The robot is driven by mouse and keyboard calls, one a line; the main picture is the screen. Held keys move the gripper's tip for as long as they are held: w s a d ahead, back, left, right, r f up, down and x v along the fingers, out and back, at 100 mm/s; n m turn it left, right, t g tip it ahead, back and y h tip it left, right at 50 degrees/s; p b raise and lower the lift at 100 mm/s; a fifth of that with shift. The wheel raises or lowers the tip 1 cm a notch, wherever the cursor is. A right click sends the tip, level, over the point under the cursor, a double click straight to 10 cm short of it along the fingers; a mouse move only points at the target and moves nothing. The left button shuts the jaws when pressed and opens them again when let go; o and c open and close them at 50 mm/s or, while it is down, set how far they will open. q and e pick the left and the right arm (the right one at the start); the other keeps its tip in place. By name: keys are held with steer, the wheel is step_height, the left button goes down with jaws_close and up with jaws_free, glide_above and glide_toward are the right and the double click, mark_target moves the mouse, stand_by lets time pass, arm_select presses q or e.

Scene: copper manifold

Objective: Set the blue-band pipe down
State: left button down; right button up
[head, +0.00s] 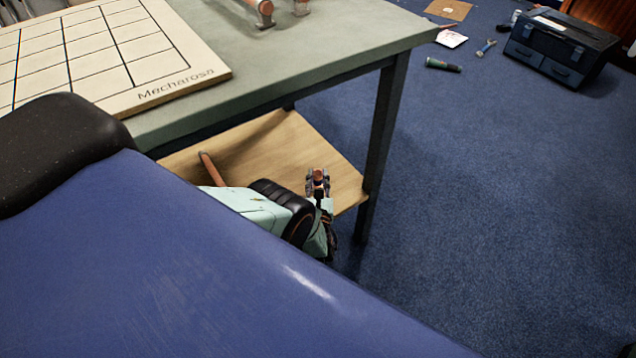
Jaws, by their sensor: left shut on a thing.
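My left gripper (318,183) is low beside the table, at the right part of the wooden lower shelf (345,178). It is shut on a small copper-coloured piece, seen nearly end-on between the fingers. No blue band shows on it, so I cannot tell for sure that it is the blue-band pipe. I also cannot tell whether it touches the shelf. A copper pipe (211,168) shows at the shelf's left part, its lower end hidden behind my left arm. My right gripper is out of view.
A dark table leg (382,145) stands right of the gripper. A toolbox (560,48) and small tools lie on the blue carpet.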

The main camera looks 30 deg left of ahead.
arm_select(q)
steer(key=shift+r, duration=0.1)
steer(key=c, duration=1.1)
jaws_free()
